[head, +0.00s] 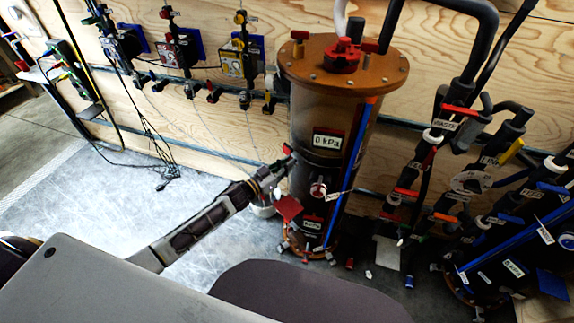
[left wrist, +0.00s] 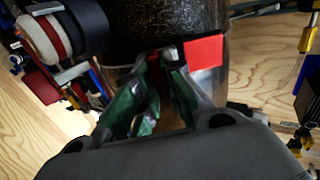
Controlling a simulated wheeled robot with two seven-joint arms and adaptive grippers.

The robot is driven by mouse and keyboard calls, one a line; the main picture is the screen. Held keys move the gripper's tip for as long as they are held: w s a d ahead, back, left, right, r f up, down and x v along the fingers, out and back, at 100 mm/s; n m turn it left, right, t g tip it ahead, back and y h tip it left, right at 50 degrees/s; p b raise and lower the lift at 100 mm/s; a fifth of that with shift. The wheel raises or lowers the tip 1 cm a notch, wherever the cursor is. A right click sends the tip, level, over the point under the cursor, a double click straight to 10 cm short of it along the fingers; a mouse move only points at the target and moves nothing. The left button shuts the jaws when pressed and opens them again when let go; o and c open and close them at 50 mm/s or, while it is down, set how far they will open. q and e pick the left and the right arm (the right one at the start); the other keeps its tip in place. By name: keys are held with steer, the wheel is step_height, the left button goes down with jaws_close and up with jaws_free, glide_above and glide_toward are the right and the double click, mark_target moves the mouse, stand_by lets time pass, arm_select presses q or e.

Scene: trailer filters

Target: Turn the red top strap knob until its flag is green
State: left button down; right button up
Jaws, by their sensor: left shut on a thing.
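The tall brown tank (head: 300,120) stands against the plywood wall. My left gripper (head: 281,166) reaches in from the left at the tank's side, near mid-height. In the left wrist view its green-padded fingers (left wrist: 160,65) are closed together on the strap knob, which they mostly hide. A red flag (left wrist: 203,51) stands beside the fingertips with a small white piece next to it; it shows as a small red patch (head: 287,149) in the head view. No green shows on this flag. My right gripper is out of view.
A larger red flag (head: 288,208) hangs below my gripper, beside a port (head: 318,189) on the tank. That port appears as a black cylinder (left wrist: 75,30) in the left wrist view. Pipes and valves (head: 430,190) crowd the right. Floor at left (head: 110,210) is mostly clear.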

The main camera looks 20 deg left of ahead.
arm_select(q)
steer(key=shift+m, duration=2.1)
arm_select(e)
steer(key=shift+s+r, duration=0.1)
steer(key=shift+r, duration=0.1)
arm_select(q)
steer(key=c, duration=1.5)
jaws_free()
steer(key=shift+v, duration=6)
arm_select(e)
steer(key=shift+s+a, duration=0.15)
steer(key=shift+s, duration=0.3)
